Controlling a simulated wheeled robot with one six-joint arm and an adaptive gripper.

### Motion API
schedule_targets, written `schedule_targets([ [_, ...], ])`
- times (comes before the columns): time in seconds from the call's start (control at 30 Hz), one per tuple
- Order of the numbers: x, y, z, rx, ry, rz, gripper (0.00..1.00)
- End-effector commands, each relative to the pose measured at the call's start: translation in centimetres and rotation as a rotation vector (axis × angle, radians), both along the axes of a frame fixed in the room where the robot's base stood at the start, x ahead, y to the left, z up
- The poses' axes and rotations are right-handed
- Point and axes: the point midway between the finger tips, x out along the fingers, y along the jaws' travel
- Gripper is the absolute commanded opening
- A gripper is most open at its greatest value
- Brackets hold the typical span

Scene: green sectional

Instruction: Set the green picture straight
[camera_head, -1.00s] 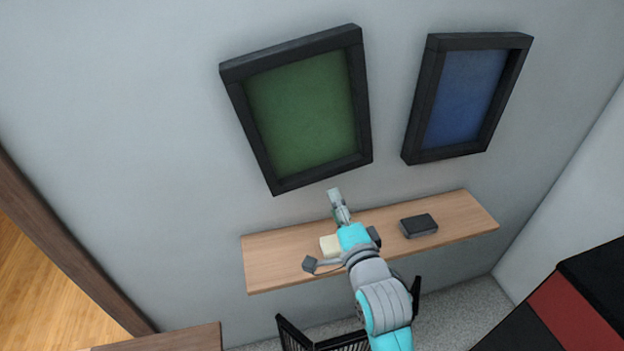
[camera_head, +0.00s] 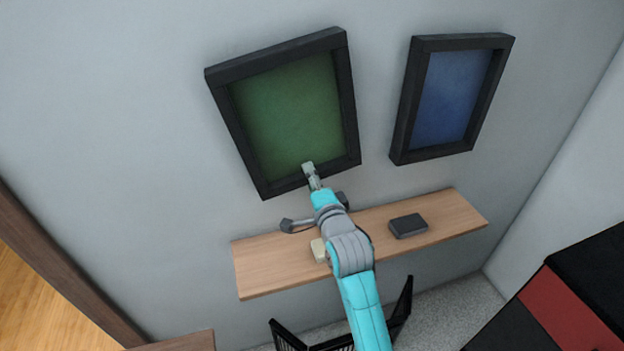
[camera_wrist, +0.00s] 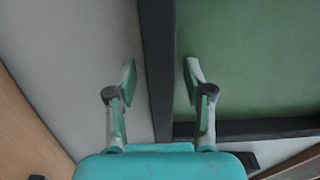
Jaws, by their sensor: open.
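The green picture (camera_head: 290,118) hangs on the wall in a thick black frame. It is tilted, its right side higher than its left, compared with the blue picture and the shelf. My gripper (camera_head: 309,170) is at its lower edge in the head view. In the wrist view, my open gripper (camera_wrist: 160,78) has one finger over the green panel (camera_wrist: 260,60) and the other over the bare wall. A frame corner is near the right finger. I cannot tell whether either finger touches the frame.
A blue picture (camera_head: 450,98) hangs to the right. A wooden shelf (camera_head: 275,265) below carries a black box (camera_head: 408,226) and a cream block (camera_head: 319,250), partly hidden by my arm. A black rack (camera_head: 285,337) stands below. The wall left of the green picture is clear.

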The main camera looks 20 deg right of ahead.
Motion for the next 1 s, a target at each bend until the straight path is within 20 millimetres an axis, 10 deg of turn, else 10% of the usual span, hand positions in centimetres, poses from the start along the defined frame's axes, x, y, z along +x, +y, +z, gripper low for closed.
schedule_targets([
  [0.13,0.0,0.0,0.0,0.000,0.000,0.000,0.52],
  [0.37,0.0,0.0,0.0,0.000,0.000,0.000,0.00],
  [1.0,0.0,4.9,-0.6,0.168,0.002,0.003,0.00],
])
